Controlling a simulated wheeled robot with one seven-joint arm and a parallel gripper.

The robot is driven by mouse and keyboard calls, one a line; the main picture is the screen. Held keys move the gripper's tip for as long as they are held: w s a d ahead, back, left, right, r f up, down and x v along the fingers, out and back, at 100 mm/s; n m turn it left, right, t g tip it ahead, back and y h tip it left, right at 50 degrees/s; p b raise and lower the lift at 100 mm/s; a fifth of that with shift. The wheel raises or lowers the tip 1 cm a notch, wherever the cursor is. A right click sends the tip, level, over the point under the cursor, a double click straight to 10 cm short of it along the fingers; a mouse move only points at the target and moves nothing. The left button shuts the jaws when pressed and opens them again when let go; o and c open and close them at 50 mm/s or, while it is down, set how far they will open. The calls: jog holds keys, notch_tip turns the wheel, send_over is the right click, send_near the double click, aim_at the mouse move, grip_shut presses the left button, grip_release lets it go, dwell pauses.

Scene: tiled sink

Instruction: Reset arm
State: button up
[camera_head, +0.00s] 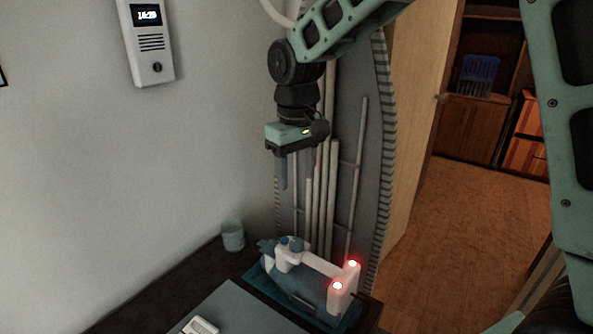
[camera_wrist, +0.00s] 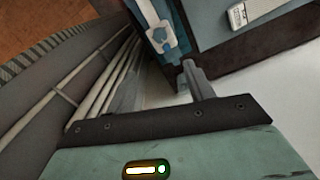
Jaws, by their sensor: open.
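My gripper (camera_head: 296,172) hangs from my green and black arm with its fingers pointing down. It is open and empty, in the air above the back of the dark counter. In the wrist view one grey finger (camera_wrist: 196,80) shows clearly, with nothing held beside it. Below and slightly right of my gripper in the head view stands a blue and white device (camera_head: 305,272) with two glowing red lights. Part of it shows at the top of the wrist view (camera_wrist: 155,30). My gripper is apart from it.
A small cup (camera_head: 232,236) stands near the wall on the dark counter (camera_head: 165,290). A white handheld object (camera_head: 200,326) lies on a grey-blue mat (camera_head: 240,308). Pipes (camera_head: 325,195) run close behind my gripper. A wall unit (camera_head: 150,45) hangs left. Wooden floor (camera_head: 440,220) is open at right.

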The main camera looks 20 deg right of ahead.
dwell(0.3)
jog(key=s+a+f+n, duration=0.1)
jog(key=s+a, duration=0.1)
jog(key=s, duration=0.7)
jog(key=s+a+f+n, duration=0.1)
jog(key=s+a+f, duration=0.1)
jog(key=s, duration=0.7)
jog(key=s+a+f+n, duration=0.1)
jog(key=s+a+n, duration=0.1)
jog(key=s, duration=0.7)
jog(key=shift+s+f+y, duration=0.2)
jog(key=shift+f+y, duration=0.1)
